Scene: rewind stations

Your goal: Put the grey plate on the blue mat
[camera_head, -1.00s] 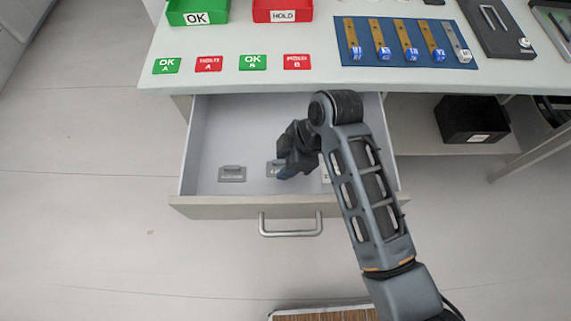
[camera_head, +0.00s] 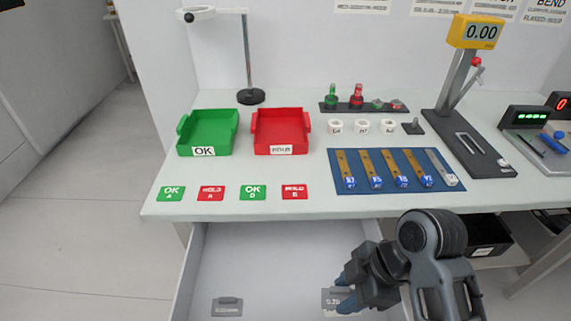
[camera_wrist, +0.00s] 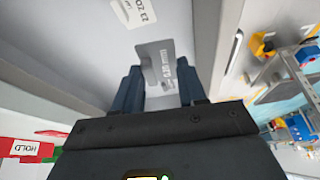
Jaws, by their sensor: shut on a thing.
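A grey plate (camera_head: 334,296) with white print is between the fingers of my gripper (camera_head: 347,291), over the right part of the open drawer. In the wrist view the plate (camera_wrist: 153,55) sticks out past the fingertips (camera_wrist: 160,88), which are shut on it. I cannot tell how high it is above the drawer floor. The blue mat (camera_head: 340,183) lies on the table above and behind the drawer. Several brass strips with blue ends and one grey strip at the right lie on it.
Another grey plate (camera_head: 227,306) lies in the drawer (camera_head: 270,265) at the left. The table edge stands between drawer and mat. A green OK tray (camera_head: 208,130), a red HOLD tray (camera_head: 281,128) and a gauge stand (camera_head: 462,75) stand on the table.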

